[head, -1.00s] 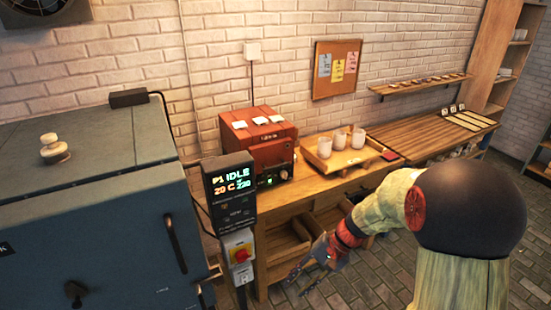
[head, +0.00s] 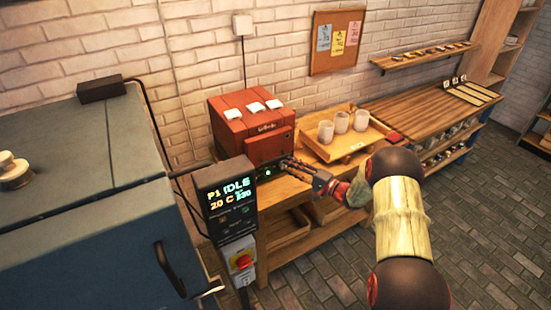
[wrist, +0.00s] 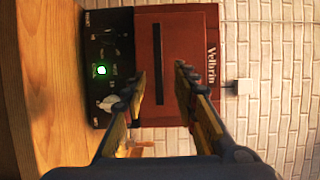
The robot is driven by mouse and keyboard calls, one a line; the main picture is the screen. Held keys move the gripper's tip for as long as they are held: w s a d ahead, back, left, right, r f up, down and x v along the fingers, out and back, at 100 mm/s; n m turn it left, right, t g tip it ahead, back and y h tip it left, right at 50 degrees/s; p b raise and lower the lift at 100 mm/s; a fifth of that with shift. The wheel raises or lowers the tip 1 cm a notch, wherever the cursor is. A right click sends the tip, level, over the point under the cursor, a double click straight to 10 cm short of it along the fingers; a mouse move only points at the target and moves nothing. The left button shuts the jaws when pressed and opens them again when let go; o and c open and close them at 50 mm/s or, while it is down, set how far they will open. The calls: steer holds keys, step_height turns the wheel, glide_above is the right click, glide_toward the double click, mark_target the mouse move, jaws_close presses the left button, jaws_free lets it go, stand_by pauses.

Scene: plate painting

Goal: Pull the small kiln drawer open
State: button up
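The small red kiln (head: 238,128) stands on the wooden bench, with three white tiles on top. In the wrist view its red front (wrist: 175,35) appears turned sideways, with a long dark bar or slot (wrist: 130,64) and a black control panel (wrist: 101,45). The panel has a lit green button and a knob. I cannot tell the drawer's outline; the front looks closed. My gripper (head: 288,164) is at the kiln's lower right front. In the wrist view my gripper (wrist: 161,78) is open and empty, its fingertips before the red front, one near the bar's end.
A wooden tray (head: 352,152) with three white cups stands right of the kiln. A large blue kiln (head: 100,250) fills the left. A control box (head: 226,197) reading IDLE stands between it and the bench. Open wooden bins (head: 290,240) sit below. Floor is clear at the right.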

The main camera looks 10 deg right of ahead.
mark_target(276, 159)
steer(key=shift+x, duration=3.95)
steer(key=shift+f, duration=0.15)
steer(key=c, duration=0.4)
steer(key=c, duration=0.3)
jaws_close()
